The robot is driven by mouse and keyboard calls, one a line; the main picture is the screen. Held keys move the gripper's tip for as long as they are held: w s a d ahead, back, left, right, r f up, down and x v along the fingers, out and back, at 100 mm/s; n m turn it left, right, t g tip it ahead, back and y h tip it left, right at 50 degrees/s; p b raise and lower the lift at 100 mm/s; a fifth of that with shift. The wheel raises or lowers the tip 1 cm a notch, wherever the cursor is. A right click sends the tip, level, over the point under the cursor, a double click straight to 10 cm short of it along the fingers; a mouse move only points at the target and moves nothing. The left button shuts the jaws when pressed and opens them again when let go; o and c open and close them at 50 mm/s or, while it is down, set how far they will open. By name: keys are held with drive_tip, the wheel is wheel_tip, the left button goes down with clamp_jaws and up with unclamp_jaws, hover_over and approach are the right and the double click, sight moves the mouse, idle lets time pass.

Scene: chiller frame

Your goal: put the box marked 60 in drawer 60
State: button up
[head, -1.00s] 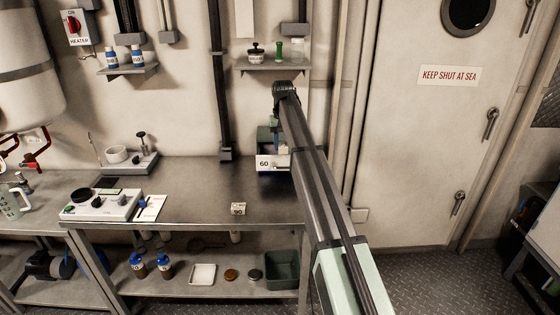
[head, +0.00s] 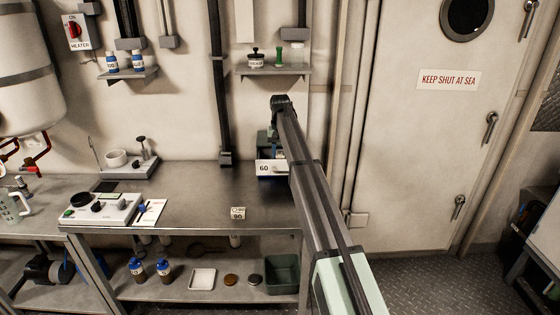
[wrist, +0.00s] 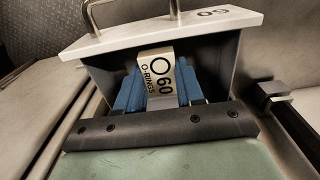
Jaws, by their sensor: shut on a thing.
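The box marked 60 (wrist: 160,78) is small and pale, labelled O-RINGS, and stands between the blue fingers of my gripper (wrist: 162,92) in the wrist view. My gripper is shut on it. Drawer 60 (wrist: 122,43) is pulled open, its white front with a metal handle facing away from the wrist camera. The box and fingertips are inside the drawer's walls; whether the box touches its floor is hidden. In the head view, the drawer's front (head: 266,168) shows at the bench's right end; my arm hides part of it.
Another small box, marked 90 (head: 238,213), lies on the bench top (head: 200,190) in front of the drawer. A wall shelf (head: 272,71) with small containers hangs above. A grey instrument (head: 103,208) stands at left.

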sight(280, 154)
drive_tip(key=shift+f, duration=1.75)
drive_tip(key=o, duration=1)
drive_tip(key=shift+f, duration=0.15)
wheel_tip(280, 154, up, 12)
drive_tip(key=shift+r, duration=0.2)
